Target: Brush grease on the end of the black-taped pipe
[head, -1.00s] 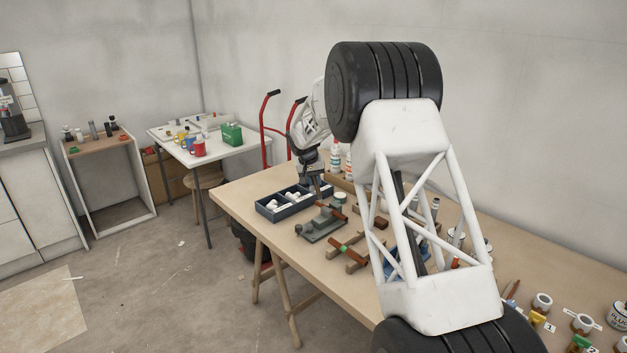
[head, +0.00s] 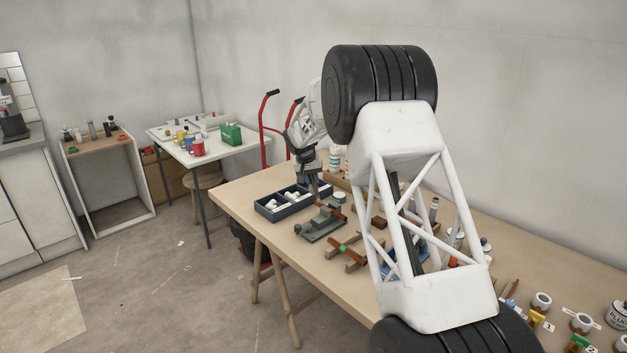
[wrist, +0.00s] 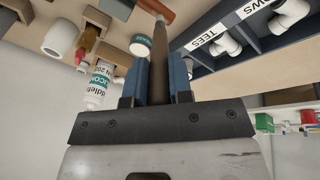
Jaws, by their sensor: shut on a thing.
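My gripper (head: 313,184) is over the far part of the workbench, beside the fittings tray. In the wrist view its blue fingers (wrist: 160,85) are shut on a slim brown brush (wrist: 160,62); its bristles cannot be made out. An orange-brown pipe (wrist: 155,8) lies just past the brush's far end; whether they touch is unclear. In the head view a copper pipe (head: 335,211) sits on a grey vice (head: 321,224). A pipe with a green band (head: 343,247) lies nearer on wooden blocks. A small tub (wrist: 141,44) stands beside the brush. Black tape cannot be made out.
The dark blue fittings tray (head: 268,210) holds white elbows and tees. White bottles (head: 335,158) stand behind my gripper; one shows in the wrist view (wrist: 98,85). My large white arm link hides the bench's middle. The bench's front left corner is bare.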

